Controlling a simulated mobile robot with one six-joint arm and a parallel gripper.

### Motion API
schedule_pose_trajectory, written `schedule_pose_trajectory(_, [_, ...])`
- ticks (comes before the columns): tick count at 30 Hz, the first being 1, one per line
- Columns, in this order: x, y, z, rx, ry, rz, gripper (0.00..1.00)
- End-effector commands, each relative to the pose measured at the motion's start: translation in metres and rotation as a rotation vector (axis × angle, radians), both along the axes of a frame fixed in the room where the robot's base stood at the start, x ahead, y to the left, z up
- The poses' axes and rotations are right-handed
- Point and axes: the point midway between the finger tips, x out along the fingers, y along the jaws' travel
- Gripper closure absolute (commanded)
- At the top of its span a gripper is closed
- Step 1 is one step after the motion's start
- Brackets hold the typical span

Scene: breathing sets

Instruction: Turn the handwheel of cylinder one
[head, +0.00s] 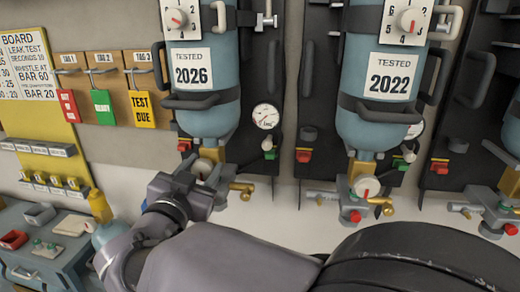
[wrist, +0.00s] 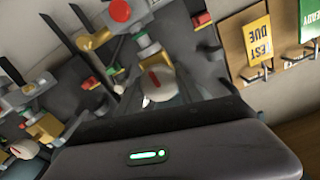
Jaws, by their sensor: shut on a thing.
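The leftmost blue cylinder (head: 208,118), labelled "TESTED 2026", hangs upside down in a black frame. Its white handwheel (head: 203,167) sits below the brass valve body, mostly hidden behind my gripper. My gripper (head: 208,180) reaches up to it from below left and is shut on it. In the wrist view, the picture is upside down and the handwheel (wrist: 157,78), pale with a red mark, shows just beyond the dark gripper body. My fingertips are hard to make out there.
A second cylinder (head: 378,118), labelled "TESTED 2022", hangs to the right with its own handwheel (head: 366,187). A brass outlet (head: 242,187) sticks out just right of my gripper. A tag board (head: 105,85) and a blue bench (head: 55,245) stand at left.

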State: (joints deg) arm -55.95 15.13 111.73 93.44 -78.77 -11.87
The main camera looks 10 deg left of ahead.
Motion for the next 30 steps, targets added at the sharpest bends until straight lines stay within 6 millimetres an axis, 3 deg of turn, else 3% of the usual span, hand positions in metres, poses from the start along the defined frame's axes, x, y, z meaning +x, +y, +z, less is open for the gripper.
schedule_pose_trajectory(11, [-0.0001, 0.0005, 0.0030, -0.107, 0.011, -0.001, 0.97])
schedule_pose_trajectory(30, [0.0001, 0.0035, 0.0039, -0.680, 0.055, -0.003, 0.97])
